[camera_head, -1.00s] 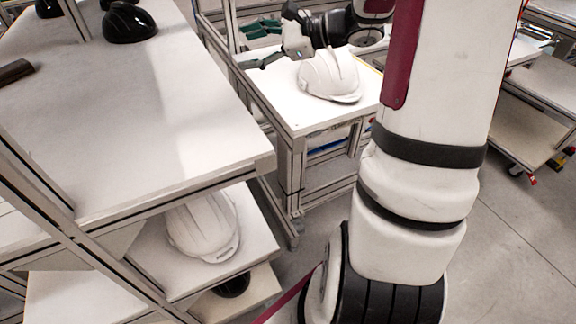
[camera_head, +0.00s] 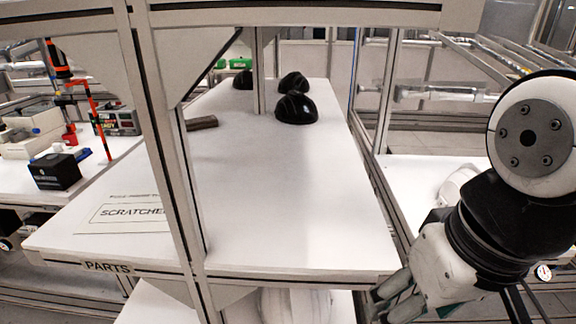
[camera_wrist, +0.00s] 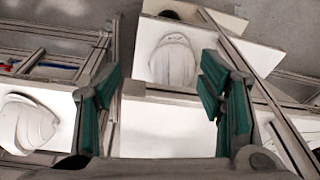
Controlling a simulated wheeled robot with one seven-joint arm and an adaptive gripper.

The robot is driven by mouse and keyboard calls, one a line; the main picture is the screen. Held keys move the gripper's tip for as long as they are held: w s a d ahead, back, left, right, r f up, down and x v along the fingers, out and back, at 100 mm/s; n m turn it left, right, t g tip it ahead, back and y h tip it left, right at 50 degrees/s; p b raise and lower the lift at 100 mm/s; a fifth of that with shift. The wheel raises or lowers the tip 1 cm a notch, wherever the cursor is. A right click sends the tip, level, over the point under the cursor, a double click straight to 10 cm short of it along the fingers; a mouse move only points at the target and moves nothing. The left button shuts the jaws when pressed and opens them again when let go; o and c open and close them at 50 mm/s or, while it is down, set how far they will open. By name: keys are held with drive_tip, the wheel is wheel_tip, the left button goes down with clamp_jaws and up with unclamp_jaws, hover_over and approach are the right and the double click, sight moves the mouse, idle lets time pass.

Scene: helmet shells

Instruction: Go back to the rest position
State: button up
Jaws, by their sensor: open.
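My gripper (camera_head: 385,300) is at the lower right in the head view, beside the front right corner of the white shelf top (camera_head: 300,235). In the wrist view my gripper (camera_wrist: 160,95) has its two green-padded fingers spread wide, open and empty. A white helmet shell (camera_wrist: 173,62) lies on a white shelf beyond and between the fingers, apart from them. Another white helmet shell (camera_wrist: 28,122) is at the left of the wrist view. In the head view one white shell (camera_head: 458,186) is partly hidden behind my arm.
Black helmet shells (camera_head: 296,108) stand at the back of the shelf top. A dark bar (camera_head: 201,123) lies near an upright post (camera_head: 172,130). A side bench (camera_head: 60,145) holds a black box (camera_head: 55,171). Metal frame posts and the shelf edge are close to my arm.

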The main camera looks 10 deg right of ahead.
drive_tip(key=shift+s+d, duration=0.1)
drive_tip(key=shift+d, duration=0.1)
wheel_tip(320, 180, up, 9)
drive_tip(key=t+p, duration=0.1)
drive_tip(key=p, duration=0.6)
drive_tip(key=shift+f+t, duration=0.2)
drive_tip(key=shift+t, duration=0.2)
